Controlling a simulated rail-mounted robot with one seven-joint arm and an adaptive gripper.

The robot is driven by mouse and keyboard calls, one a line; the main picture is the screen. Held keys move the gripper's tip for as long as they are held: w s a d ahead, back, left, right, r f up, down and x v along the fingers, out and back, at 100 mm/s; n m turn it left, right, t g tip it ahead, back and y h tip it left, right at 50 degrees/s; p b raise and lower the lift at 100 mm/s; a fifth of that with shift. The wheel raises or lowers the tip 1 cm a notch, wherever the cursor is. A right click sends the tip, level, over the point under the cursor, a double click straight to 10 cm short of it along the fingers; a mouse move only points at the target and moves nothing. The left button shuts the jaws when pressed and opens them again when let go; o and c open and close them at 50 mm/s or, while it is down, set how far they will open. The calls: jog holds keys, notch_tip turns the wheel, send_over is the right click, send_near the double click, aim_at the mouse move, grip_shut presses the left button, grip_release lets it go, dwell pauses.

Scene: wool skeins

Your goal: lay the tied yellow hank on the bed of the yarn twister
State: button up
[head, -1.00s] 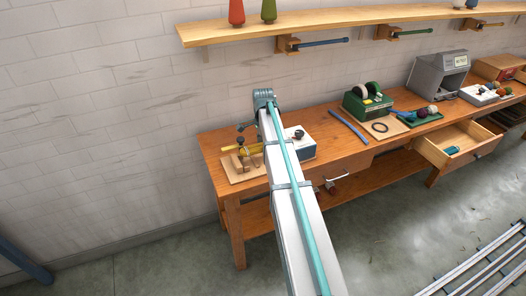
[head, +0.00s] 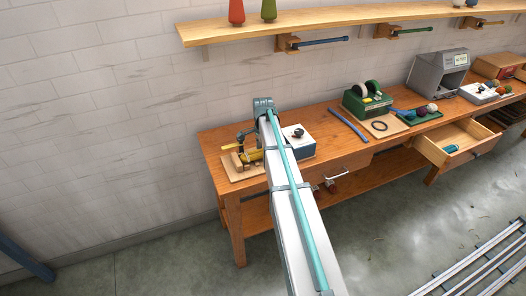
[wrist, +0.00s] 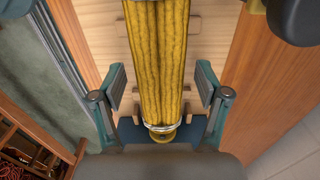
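The tied yellow hank (wrist: 158,65) runs lengthwise down the middle of the wrist view, with a pale tie near its lower end. In the head view the hank (head: 251,155) shows low over the yarn twister (head: 237,177), a pale wooden board with small blocks at the bench's left end. In the wrist view the twister's board (wrist: 100,30) lies under the hank. My gripper (wrist: 161,86) is open, one finger pad on each side of the hank, with a narrow gap at both. Whether the hank's underside rests on the bed is hidden.
A white-and-blue box (head: 299,141) stands just right of my arm on the bench. Farther right are a blue strip (head: 347,124), a green machine (head: 366,101) and an open drawer (head: 458,148). A shelf (head: 340,26) runs above on the wall.

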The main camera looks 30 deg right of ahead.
notch_tip(320, 180, up, 12)
jog(key=b, duration=0.3)
jog(key=shift+r, duration=0.2)
dwell(0.4)
dwell(0.4)
